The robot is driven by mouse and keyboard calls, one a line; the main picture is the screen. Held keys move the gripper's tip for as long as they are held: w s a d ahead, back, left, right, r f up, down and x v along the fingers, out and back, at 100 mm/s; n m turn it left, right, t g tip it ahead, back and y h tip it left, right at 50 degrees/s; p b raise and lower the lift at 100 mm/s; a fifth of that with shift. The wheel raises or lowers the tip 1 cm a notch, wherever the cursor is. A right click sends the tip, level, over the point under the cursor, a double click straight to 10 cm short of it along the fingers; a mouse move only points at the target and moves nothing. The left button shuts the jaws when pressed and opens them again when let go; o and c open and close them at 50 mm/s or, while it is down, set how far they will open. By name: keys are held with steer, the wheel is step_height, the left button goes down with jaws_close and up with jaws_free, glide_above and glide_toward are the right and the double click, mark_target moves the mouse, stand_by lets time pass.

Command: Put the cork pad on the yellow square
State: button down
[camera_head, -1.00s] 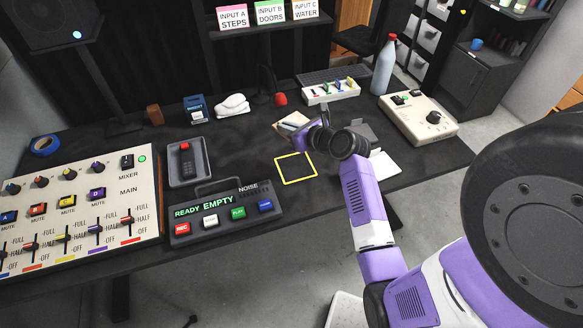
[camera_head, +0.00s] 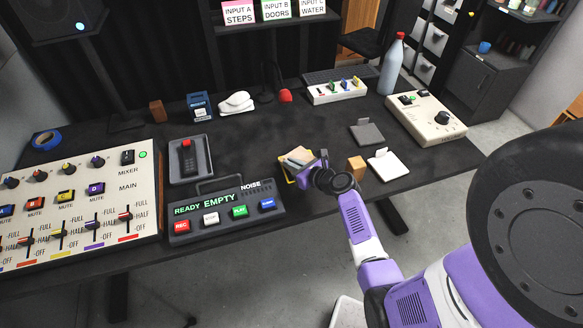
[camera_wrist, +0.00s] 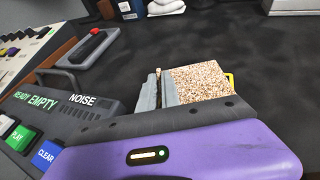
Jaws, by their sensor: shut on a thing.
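The cork pad (camera_head: 297,153) is a thin speckled tan slab. In the wrist view the cork pad (camera_wrist: 201,82) sticks out to the right of the grey fingers of my gripper (camera_wrist: 160,90). My gripper (camera_head: 298,162) is shut on the cork pad's edge. The yellow square (camera_head: 287,174) is an outline on the dark table. The pad and my gripper cover most of it, and only bits of its edge show. A piece of the yellow square (camera_wrist: 231,79) shows beyond the pad's right side in the wrist view. I cannot tell whether the pad touches the table.
The noise panel (camera_head: 225,210) stands just left of the square. A wooden block (camera_head: 356,166), a white pad (camera_head: 388,165) and a grey pad (camera_head: 367,132) are to the right. A red-tipped microphone (camera_head: 285,95) stands behind. The table between is clear.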

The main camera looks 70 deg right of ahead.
steer(key=shift+f, duration=0.4)
steer(key=shift+f, duration=0.1)
steer(key=c, duration=1.6)
jaws_free()
steer(key=shift+o, duration=0.2)
